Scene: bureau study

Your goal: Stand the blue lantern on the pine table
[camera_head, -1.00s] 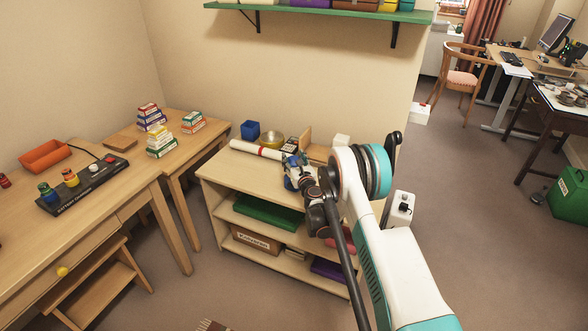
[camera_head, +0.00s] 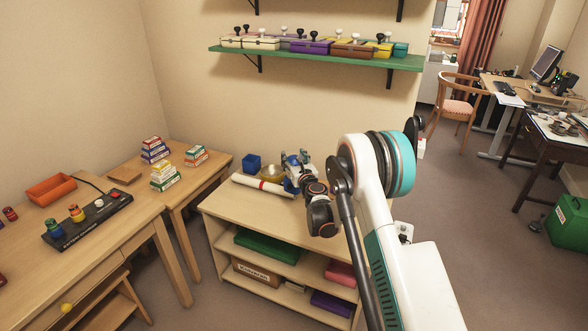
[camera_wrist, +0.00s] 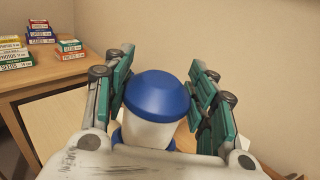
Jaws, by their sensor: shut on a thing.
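The blue lantern, with a domed blue cap (camera_wrist: 163,92) and a white body, stands between my gripper's fingers in the wrist view. My gripper (camera_wrist: 160,104) is shut on it. In the head view my gripper (camera_head: 298,172) is above the back of a low wooden shelf unit; the lantern there is small and partly hidden by the fingers. Two light wooden tables are at the left: a longer desk (camera_head: 128,221) in front and a smaller table (camera_head: 208,167) behind it. I cannot tell from the pictures which is the pine table.
Box stacks (camera_head: 164,176) stand on the smaller table, beside a brown block (camera_head: 124,175). A black tray (camera_head: 88,218) and orange bin (camera_head: 50,188) occupy the desk. A white roll (camera_head: 262,186), blue box (camera_head: 252,162) and gold bowl (camera_head: 272,171) are on the shelf unit (camera_head: 232,207).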

